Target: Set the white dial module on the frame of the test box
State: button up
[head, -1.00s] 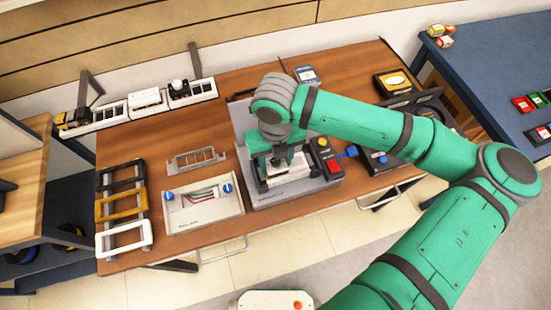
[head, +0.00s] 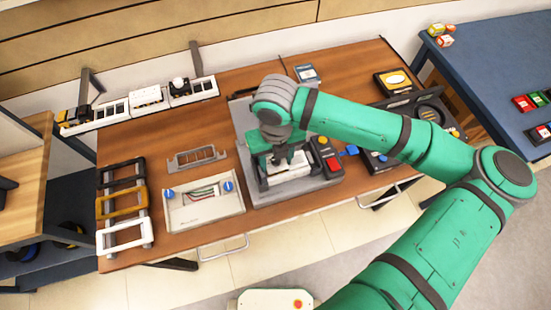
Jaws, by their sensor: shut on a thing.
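My gripper (head: 281,160) points down over the grey station (head: 262,194) near the middle of the table, its fingers partly hidden by my wrist. It is shut on a white piece (head: 296,168), which seems to be the white dial module. Its dial face is not clear from here. The piece is low, inside or just above the station's dark recess; I cannot tell whether it touches. To the left stands an open pale box (head: 188,215) with wires inside and blue knobs at its sides. I cannot tell for certain which of the two is the test box.
A metal bracket (head: 196,157) lies behind the pale box. Black, orange and white frames (head: 124,235) lie at the left edge. A rail of modules (head: 146,98) stands at the back left. Red and yellow buttons (head: 329,158) sit right of my gripper. Wood behind the bracket is clear.

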jog(key=shift+s+a+f, duration=0.1)
jog(key=shift+s+f, duration=0.1)
jog(key=shift+f, duration=0.6)
jog(key=o, duration=1.1)
jog(key=shift+r, duration=0.1)
jog(key=shift+w+r, duration=0.25)
jog(key=shift+r, duration=0.65)
jog(key=shift+s+r, duration=0.1)
jog(key=shift+r, duration=2)
